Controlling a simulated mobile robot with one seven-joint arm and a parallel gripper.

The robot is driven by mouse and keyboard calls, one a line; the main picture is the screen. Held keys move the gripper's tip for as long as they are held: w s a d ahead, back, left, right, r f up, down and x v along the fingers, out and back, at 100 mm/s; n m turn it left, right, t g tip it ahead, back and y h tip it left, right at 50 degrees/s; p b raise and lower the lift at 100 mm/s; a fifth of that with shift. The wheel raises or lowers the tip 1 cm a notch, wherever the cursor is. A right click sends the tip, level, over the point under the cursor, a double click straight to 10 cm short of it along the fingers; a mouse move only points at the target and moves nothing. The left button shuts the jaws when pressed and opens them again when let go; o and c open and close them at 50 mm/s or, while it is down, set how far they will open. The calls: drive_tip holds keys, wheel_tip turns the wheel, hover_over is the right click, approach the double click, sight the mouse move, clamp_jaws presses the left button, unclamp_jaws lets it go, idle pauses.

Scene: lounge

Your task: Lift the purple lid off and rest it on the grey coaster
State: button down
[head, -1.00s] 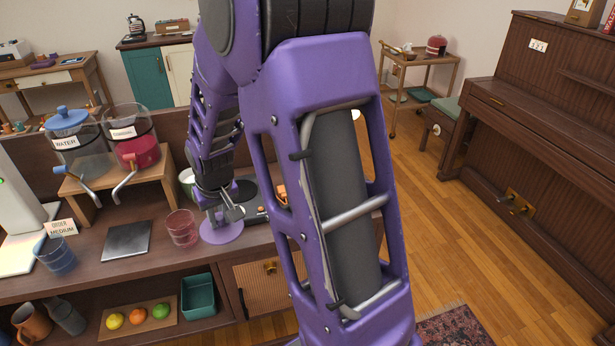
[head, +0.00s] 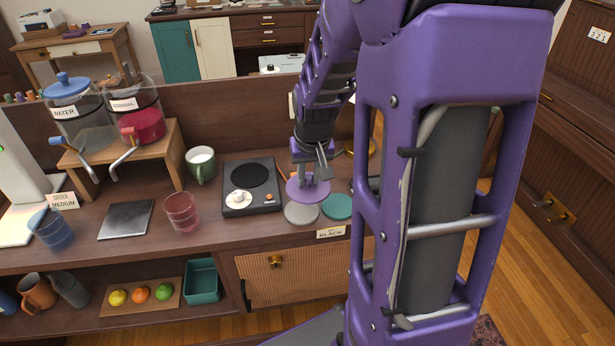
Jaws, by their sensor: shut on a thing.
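My gripper (head: 310,179) is shut on the purple lid (head: 296,190), a flat round disc, in the head view. The lid is roughly level and overlaps the far part of the grey coaster (head: 301,214) in the picture. The coaster's near part shows below it. The lid looks held above the counter, but the exact gap is hard to tell. The grey coaster lies flat near the counter's front edge, beside a round teal coaster (head: 338,207) on its right.
A green mug (head: 200,166), a pink glass (head: 182,212) and a dark square slab (head: 126,220) are farther left. My arm hides the counter's right part.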

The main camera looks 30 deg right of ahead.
sight(309, 191)
drive_tip(key=shift+f+b, duration=2.25)
drive_tip(key=shift+f, duration=0.9)
drive_tip(key=shift+f+b, duration=0.45)
drive_tip(key=shift+f, duration=0.05)
drive_tip(key=c, duration=0.6)
unclamp_jaws()
drive_tip(key=shift+r, duration=0.1)
